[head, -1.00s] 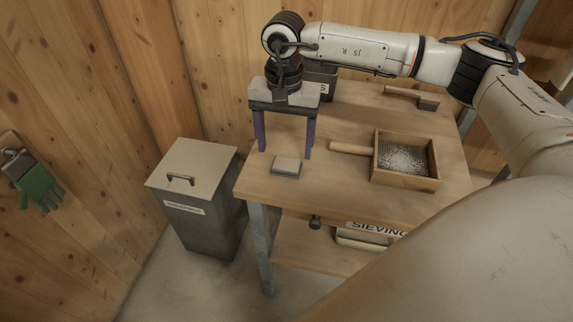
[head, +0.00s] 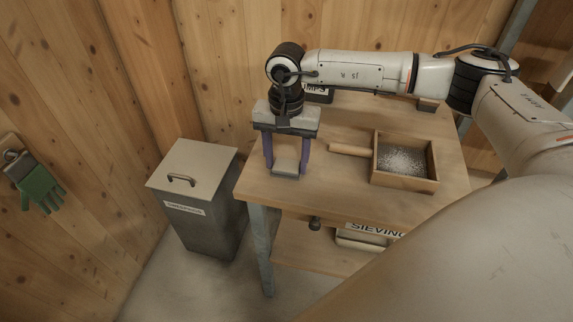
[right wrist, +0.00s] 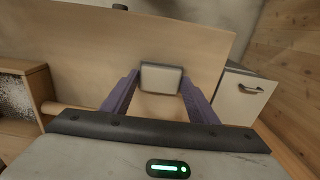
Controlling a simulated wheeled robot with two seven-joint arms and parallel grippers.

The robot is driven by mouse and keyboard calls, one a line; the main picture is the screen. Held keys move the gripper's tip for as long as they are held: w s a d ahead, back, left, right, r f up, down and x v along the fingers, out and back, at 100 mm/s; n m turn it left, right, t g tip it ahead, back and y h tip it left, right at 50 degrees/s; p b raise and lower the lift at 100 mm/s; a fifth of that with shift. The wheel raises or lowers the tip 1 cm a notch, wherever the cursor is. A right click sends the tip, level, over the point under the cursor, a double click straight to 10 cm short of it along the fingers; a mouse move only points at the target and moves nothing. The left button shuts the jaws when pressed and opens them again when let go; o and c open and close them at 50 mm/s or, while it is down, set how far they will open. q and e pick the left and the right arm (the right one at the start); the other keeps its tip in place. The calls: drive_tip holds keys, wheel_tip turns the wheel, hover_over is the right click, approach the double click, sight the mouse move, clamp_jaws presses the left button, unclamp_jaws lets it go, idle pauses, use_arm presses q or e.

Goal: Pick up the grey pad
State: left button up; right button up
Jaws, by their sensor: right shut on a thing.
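The small grey pad (head: 286,171) with a paler top is near the front left of the wooden workbench (head: 330,195). My right gripper (head: 286,167) points down over it, with one purple finger at each side, and is shut on the pad. In the right wrist view the pad (right wrist: 161,78) sits between the two fingertips (right wrist: 160,84). The pad looks to be at the bench top; I cannot tell any gap under it. My left gripper is not in view.
A wooden box (head: 405,162) of grey grains stands right of the pad, with a wooden handle (head: 349,149) pointing at it. A dark labelled container (head: 319,95) is behind my gripper. A lidded grey bin (head: 195,195) stands left of the bench.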

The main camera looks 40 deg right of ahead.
sight(286, 165)
drive_tip(key=shift+r, duration=0.15)
wheel_tip(286, 165, up, 10)
drive_tip(key=shift+b, duration=0.3)
drive_tip(key=shift+o, duration=1)
drive_tip(key=shift+c, duration=0.5)
